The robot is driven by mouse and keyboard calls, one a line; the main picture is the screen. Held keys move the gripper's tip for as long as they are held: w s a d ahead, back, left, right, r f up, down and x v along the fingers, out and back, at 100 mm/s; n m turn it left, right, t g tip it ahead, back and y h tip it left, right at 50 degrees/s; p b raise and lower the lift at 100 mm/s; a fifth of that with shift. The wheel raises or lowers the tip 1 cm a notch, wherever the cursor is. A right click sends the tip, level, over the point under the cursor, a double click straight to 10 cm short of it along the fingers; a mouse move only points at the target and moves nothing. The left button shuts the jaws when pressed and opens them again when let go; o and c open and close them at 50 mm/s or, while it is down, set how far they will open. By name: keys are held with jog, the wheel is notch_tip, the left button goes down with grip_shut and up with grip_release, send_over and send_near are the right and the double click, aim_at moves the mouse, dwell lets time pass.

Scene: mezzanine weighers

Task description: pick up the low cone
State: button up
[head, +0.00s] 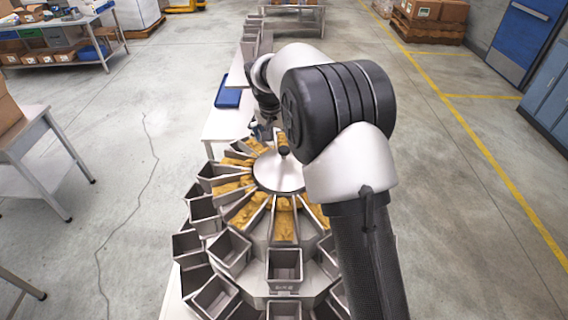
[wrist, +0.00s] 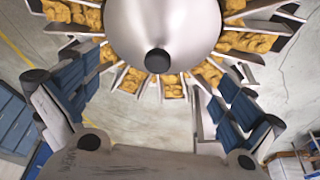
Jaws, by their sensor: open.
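The low cone (head: 279,174) is a smooth, pale metal cone with a black knob (head: 284,150) on top. It sits at the centre of a ring of metal troughs. In the wrist view the cone (wrist: 165,22) fills the top middle, its black knob (wrist: 157,60) pointing toward me. My gripper (wrist: 160,85) is open and empty, with a blue-padded finger on each side below the knob. In the head view my gripper (head: 262,131) is at the far side of the cone, partly hidden by my arm. I cannot tell the exact gap to the knob.
Troughs (head: 285,223) holding golden food pieces radiate around the cone, with grey metal buckets (head: 284,265) below. A white bench (head: 228,122) with a blue tray (head: 230,95) lies beyond. A side table (head: 28,135) stands left. The floor to the right is clear.

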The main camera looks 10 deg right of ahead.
aim_at(283, 150)
jog(key=p+x, duration=0.1)
jog(key=x, duration=0.7)
jog(key=shift+w+d+f+p, duration=0.2)
jog(key=shift+w+f+p, duration=0.05)
jog(key=shift+p, duration=0.15)
jog(key=shift+s, duration=0.1)
